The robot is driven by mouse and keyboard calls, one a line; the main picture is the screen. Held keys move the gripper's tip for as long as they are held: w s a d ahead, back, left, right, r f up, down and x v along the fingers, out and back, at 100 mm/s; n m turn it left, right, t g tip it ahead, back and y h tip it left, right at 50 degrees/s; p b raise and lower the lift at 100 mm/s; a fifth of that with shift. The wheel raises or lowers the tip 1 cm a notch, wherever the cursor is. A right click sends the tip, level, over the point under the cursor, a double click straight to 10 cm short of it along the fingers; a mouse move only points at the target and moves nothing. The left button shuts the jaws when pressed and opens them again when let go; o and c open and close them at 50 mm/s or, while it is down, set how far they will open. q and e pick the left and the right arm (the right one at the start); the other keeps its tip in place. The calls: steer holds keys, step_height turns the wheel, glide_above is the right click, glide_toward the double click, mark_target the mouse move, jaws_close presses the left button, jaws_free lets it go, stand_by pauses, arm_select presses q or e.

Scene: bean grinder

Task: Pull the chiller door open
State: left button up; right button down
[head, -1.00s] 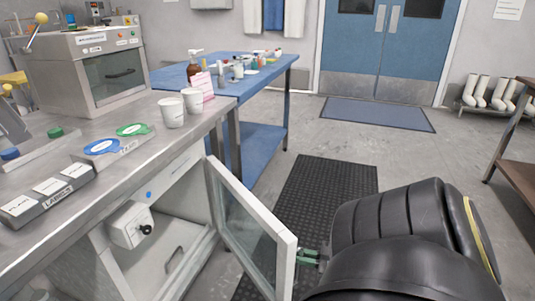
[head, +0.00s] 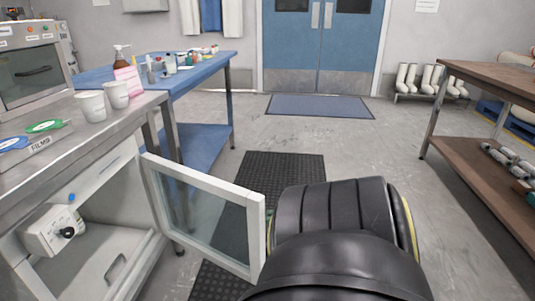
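The chiller door (head: 205,212), a white frame around a glass pane, stands open below the counter in the head view. It is hinged at its left and swings out over the floor. My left gripper is not in view.
A blue table (head: 200,68) stands behind. A black floor mat (head: 280,166) lies beyond the door. A brown shelf unit (head: 470,145) stands at the right; open floor lies between.

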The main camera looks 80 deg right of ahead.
steer(key=shift+s+d, duration=0.1)
steer(key=shift+d, duration=0.1)
stand_by(0.3)
steer(key=c, duration=1.5)
jaws_free()
steer(key=shift+c, duration=0.2)
steer(key=shift+r, duration=0.2)
